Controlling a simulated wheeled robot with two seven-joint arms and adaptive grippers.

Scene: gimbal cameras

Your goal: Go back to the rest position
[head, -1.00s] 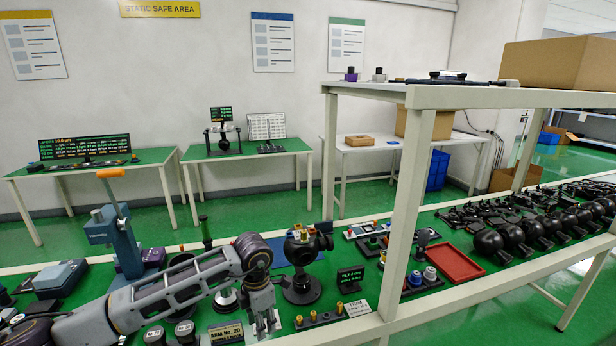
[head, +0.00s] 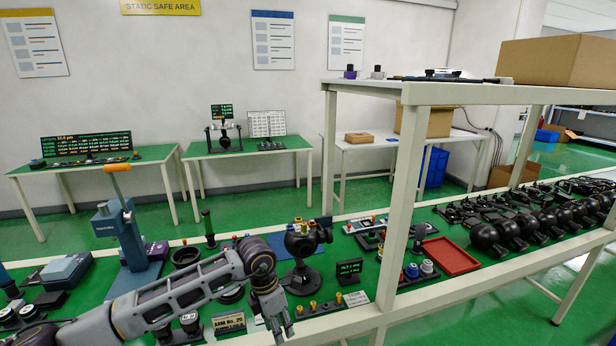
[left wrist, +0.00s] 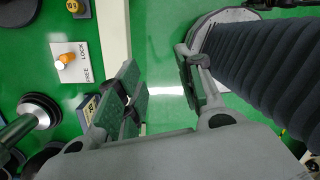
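My left gripper (head: 281,328) is at the lower middle of the head view, in front of the bench's near edge. Its fingers point downward. In the left wrist view the two green-padded fingers of this gripper (left wrist: 163,92) stand apart with nothing between them; floor and a pale bench edge show behind the gap. My left arm reaches in from the lower left of the head view. My right gripper is not in either view.
The green bench holds a black gimbal camera on a stand (head: 301,260), a blue press with an orange handle (head: 122,228), a small display (head: 349,271), and a red tray (head: 450,256). A white shelf post (head: 409,190) stands to the right. Several black cameras (head: 520,230) line the right side.

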